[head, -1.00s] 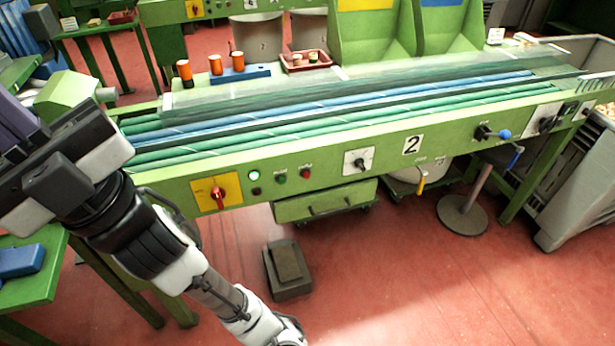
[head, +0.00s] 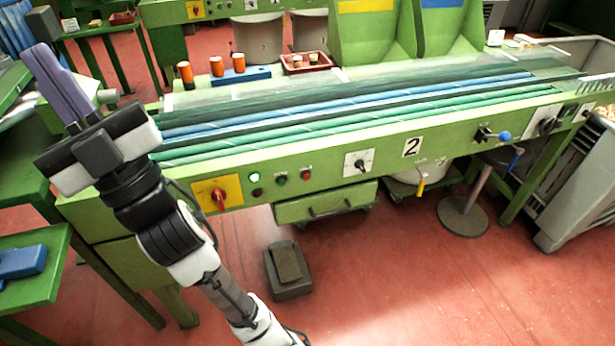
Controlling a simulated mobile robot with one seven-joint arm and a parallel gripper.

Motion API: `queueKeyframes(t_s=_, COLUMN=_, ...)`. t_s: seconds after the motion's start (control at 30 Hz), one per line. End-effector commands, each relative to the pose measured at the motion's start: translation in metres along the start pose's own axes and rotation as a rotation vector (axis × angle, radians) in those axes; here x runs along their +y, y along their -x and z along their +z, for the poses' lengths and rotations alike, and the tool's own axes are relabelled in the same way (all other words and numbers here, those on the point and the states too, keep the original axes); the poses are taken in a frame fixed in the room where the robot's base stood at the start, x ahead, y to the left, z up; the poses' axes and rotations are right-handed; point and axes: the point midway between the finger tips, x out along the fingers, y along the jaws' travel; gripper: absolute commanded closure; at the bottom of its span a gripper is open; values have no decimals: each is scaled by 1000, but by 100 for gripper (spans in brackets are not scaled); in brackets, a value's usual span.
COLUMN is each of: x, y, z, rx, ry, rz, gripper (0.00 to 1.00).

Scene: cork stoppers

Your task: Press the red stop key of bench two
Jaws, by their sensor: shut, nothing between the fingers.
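Bench two (head: 440,152), a long green bench with a "2" plate (head: 412,146), spans the head view. The small red stop key (head: 306,174) is on its front panel, right of a green key (head: 281,179) and a lit green-white lamp (head: 254,176). A larger red rotary switch (head: 219,199) sits on a yellow plate further left. My gripper (head: 42,54) is at the upper left, well apart from the red key. Its purple fingers are together, empty and point up. Nothing covers the red key.
Orange-red spools (head: 216,67) and a dark red tray (head: 307,64) stand behind the bench's rollers. A dark foot pedal (head: 287,268) is on the red floor below. The space before the red key is clear.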

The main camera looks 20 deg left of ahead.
Motion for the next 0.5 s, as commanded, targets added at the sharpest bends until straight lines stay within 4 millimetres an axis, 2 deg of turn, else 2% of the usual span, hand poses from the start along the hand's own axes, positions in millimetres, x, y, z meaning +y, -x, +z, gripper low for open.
queueKeyframes(t_s=0.03, x=10, y=5, z=23, rx=-77, ry=29, rz=23, gripper=100)
queueKeyframes(t_s=0.2, x=45, y=37, z=95, rx=-326, ry=123, rz=101, gripper=100)
queueKeyframes(t_s=0.37, x=81, y=81, z=151, rx=-552, ry=205, rz=181, gripper=100)
queueKeyframes(t_s=0.5, x=113, y=130, z=190, rx=-742, ry=272, rz=257, gripper=100)
